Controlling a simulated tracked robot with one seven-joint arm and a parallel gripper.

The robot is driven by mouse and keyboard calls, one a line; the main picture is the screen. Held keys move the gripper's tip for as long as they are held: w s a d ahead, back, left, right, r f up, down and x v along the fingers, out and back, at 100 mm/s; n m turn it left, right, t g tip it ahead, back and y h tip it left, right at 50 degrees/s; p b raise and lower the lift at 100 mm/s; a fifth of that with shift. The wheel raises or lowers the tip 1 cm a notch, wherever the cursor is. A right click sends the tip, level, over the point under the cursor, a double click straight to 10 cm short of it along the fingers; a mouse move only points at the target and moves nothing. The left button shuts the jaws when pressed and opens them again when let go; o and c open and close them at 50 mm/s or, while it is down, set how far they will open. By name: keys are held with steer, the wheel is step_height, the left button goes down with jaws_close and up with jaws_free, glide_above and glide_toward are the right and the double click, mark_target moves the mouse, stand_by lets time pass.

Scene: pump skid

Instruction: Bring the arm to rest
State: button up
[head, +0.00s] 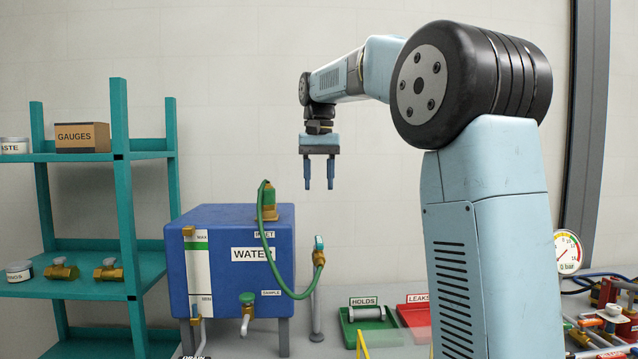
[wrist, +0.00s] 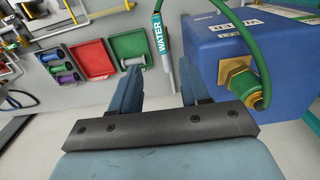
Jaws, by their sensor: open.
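My gripper (head: 319,175) hangs in the air with its fingers pointing down, up and to the right of the blue water tank (head: 225,265) in the head view. The two fingers are apart with nothing between them. In the wrist view my gripper (wrist: 155,75) also shows open and empty, with the blue tank (wrist: 225,40) to its right. The arm reaches from the right across the upper part of the head view, bent at the large black joint. The gripper touches nothing that I can see.
Teal shelves (head: 127,200) with a gauges box (head: 83,137) stand at left. A green tray (head: 368,323) and a red tray (head: 415,313) lie on the bench. A pressure gauge (head: 568,252) is at right.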

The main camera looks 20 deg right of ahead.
steer(key=s+d+f+t, duration=0.1)
steer(key=s+f+t, duration=0.1)
steer(key=s+f, duration=0.4)
steer(key=s+d+f+n+t, duration=0.1)
steer(key=s+f, duration=0.5)
steer(key=s, duration=0.8)
steer(key=s+d+f+n+t, duration=0.1)
steer(key=s+f+t, duration=0.1)
steer(key=s+f, duration=0.4)
steer(key=s, duration=0.5)
steer(key=shift+d+f+t, duration=0.2)
steer(key=shift+f+t, duration=0.05)
steer(key=shift+t, duration=0.05)
